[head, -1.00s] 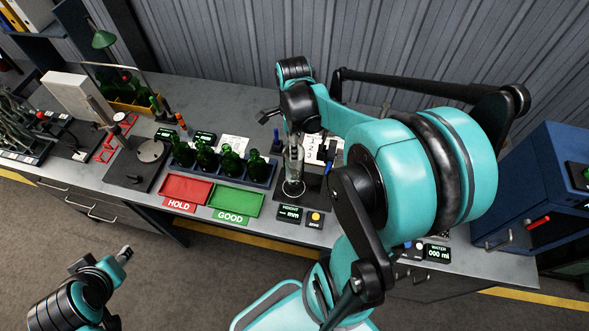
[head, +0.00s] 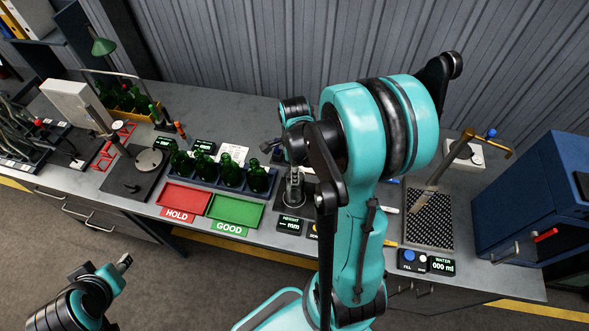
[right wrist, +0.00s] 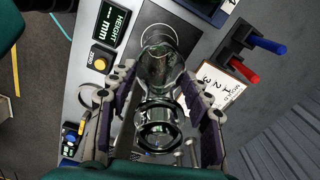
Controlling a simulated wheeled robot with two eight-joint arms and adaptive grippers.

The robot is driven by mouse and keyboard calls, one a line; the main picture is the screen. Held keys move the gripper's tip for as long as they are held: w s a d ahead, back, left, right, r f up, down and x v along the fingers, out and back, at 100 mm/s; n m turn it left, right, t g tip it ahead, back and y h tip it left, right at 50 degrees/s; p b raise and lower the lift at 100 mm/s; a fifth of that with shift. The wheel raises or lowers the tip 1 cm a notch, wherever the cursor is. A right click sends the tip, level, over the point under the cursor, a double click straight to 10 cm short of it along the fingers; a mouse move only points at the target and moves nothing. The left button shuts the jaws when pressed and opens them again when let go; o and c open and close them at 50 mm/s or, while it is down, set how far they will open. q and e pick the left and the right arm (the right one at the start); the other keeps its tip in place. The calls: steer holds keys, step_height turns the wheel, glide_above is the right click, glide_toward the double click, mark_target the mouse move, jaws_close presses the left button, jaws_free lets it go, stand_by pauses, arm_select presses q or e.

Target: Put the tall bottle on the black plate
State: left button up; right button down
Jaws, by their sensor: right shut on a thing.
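The tall clear glass bottle (head: 294,186) stands upright over a dark plate (head: 281,211) behind the HEIGHT display. In the right wrist view the clear bottle (right wrist: 160,72) runs between the finger pads, its ringed mouth nearest the camera. My right gripper (head: 294,168) is shut on its upper part from above; the right wrist view shows the fingers (right wrist: 158,112) on both sides. Whether the base touches the plate is hard to tell. My left gripper (head: 124,262) is off the table at lower left, away from everything; its fingers are too small to read.
Several green bottles (head: 205,168) stand in a rack left of the clear bottle. In front are a red HOLD tray (head: 184,197) and a green GOOD tray (head: 236,211). At right are a perforated tray (head: 430,228) with a brass spout and a blue cabinet (head: 540,200).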

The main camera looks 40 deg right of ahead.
steer(key=shift+s+r, duration=0.1)
steer(key=c, duration=0.7)
jaws_free()
